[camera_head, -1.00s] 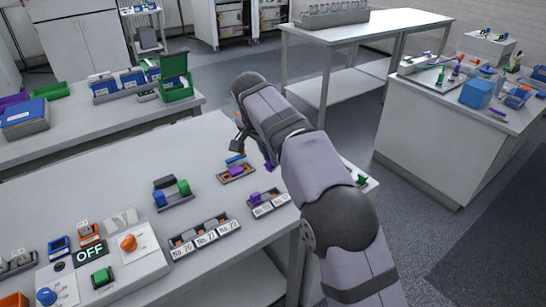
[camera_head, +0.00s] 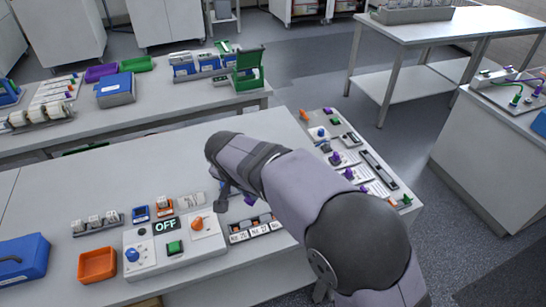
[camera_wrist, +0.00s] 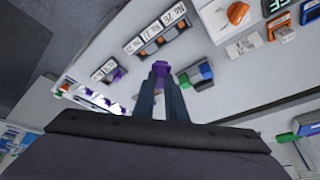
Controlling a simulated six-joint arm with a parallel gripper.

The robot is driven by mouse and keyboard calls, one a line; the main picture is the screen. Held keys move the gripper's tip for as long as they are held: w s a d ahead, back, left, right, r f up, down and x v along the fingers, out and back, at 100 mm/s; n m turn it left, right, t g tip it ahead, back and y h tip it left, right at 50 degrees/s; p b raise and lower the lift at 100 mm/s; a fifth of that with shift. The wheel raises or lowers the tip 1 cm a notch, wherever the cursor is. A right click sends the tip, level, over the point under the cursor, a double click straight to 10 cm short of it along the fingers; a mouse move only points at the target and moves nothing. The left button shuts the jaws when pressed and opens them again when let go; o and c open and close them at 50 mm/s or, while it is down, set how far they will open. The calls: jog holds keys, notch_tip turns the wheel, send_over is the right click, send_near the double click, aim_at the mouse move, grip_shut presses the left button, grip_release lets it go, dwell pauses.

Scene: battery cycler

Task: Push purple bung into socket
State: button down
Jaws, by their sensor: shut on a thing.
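In the wrist view, my gripper (camera_wrist: 160,88) is shut on a purple bung (camera_wrist: 161,67), whose end shows between the fingertips. The bung is above the white bench; its height is unclear. A rack of labelled sockets (camera_wrist: 157,35) lies just beyond the fingertips in the wrist view. In the head view the labelled rack (camera_head: 255,230) stands to the right of the control box, partly covered by my arm. My fingertips are mostly hidden behind the arm there. I cannot tell which socket is the bung's, nor see contact with one.
The control box (camera_head: 175,244) with an OFF display and orange knob stands left of the rack. An orange tray (camera_head: 97,264) and a blue box (camera_head: 22,262) lie further left. A panel with purple and green knobs (camera_head: 350,160) stands right. The bench's back left is clear.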

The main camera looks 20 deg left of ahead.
jog(key=s+f+n+y, duration=0.1)
jog(key=s+f+n, duration=0.25)
jog(key=f, duration=0.35)
jog(key=a+n, duration=0.1)
jog(key=n, duration=0.1)
jog(key=w+a+n+g+y, duration=0.1)
jog(key=a, duration=0.1)
jog(key=a+n, duration=0.2)
jog(key=shift+w+r+n, duration=0.15)
jog(key=shift+w+n, duration=0.2)
jog(key=shift+g, duration=0.3)
jog(key=shift+f+b, duration=2.6)
jog(key=shift+f, duration=0.85)
jog(key=shift+f, duration=0.25)
jog(key=c, duration=1.7)
grip_release()
